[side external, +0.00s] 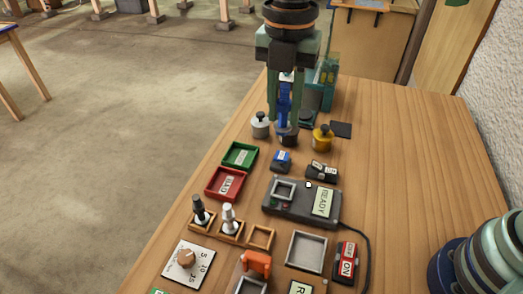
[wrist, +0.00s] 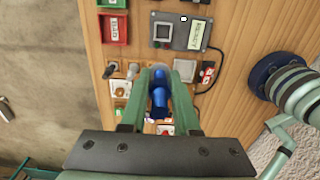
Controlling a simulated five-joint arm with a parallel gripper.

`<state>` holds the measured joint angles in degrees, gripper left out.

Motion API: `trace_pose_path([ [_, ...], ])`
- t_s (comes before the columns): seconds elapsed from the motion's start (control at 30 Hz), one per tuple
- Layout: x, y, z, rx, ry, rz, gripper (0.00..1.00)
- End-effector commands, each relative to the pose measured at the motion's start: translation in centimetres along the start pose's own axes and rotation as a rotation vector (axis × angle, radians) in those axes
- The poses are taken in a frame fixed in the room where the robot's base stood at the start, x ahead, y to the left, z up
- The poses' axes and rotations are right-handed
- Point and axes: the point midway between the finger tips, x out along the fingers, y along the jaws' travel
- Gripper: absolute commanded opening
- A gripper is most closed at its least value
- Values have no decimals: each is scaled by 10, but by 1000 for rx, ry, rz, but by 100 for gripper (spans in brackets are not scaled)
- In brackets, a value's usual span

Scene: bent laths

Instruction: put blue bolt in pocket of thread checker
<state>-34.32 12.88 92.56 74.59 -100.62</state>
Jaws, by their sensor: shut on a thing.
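My gripper (side external: 284,119) is shut on the blue bolt (side external: 284,103), held upright between the two green fingers. In the wrist view the bolt (wrist: 159,94) shows between the fingers. In the side view its lower end is just above or at a dark round piece (side external: 287,137); I cannot tell whether they touch. The thread checker looks to be the dark grey box (side external: 310,211) with a READY label and a raised square pocket (side external: 284,190). The pocket looks empty. The box also shows ahead of the gripper in the wrist view (wrist: 184,43).
A grey knobbed weight (side external: 260,126) and a yellow one (side external: 322,138) flank the bolt. Green (side external: 240,155) and red (side external: 224,183) trays, a small blue block (side external: 281,161) and a dark switch (side external: 321,171) lie near the checker. A cable runs from the checker's right.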

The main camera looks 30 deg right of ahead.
Motion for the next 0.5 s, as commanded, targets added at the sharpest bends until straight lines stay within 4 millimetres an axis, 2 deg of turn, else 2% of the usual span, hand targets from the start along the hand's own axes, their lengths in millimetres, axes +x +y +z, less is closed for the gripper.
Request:
trace_pose_path([
  [0.03,-2,-2,12,5,-1,3,0],
  [0.1,-3,-4,21,2,-1,2,0],
  [0.23,11,-7,27,-1,0,-2,0],
  [0.5,76,-7,26,-2,1,-5,0],
])
